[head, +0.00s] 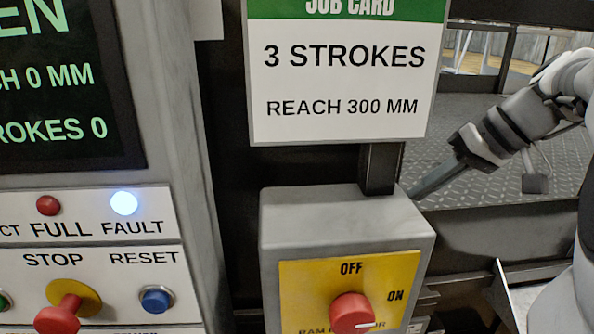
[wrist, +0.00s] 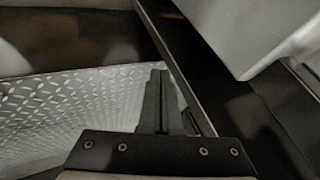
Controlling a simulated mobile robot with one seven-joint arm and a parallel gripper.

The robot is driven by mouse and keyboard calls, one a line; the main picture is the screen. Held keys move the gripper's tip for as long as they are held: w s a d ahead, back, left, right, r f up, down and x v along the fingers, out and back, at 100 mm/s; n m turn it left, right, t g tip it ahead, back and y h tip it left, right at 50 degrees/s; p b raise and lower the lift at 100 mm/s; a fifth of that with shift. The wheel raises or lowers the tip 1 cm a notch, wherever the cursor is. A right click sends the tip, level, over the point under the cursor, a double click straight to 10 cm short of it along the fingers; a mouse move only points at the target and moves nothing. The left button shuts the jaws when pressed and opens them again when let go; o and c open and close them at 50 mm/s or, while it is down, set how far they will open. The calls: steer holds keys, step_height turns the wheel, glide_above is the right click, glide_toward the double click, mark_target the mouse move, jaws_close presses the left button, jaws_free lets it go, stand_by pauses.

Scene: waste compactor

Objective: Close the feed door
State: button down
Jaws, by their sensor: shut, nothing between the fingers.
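My gripper (head: 418,190) comes in from the right in the head view, its dark fingers pointing left and down. The fingertips are close to the right side of the grey switch box, and the box partly hides what they meet. In the wrist view my gripper (wrist: 158,76) is shut with nothing between the fingers. The diamond plate (head: 490,150) also shows behind my arm in the head view. I cannot tell which part is the feed door, nor whether the fingers touch it.
The grey switch box (head: 285,225) with a red knob (head: 350,311) stands in front. A job card (head: 345,80) hangs above it. The control panel (head: 90,225) at left has a lit FAULT lamp (head: 124,203). A grey block (wrist: 245,35) is at upper right in the wrist view.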

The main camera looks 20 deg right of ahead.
steer(key=shift+w+a, duration=0.2)
steer(key=shift+a, duration=0.6)
steer(key=a, duration=0.2)
steer(key=w+a+b, duration=0.1)
steer(key=a, duration=0.1)
steer(key=shift+a, duration=0.35)
steer(key=shift+d, duration=0.2)
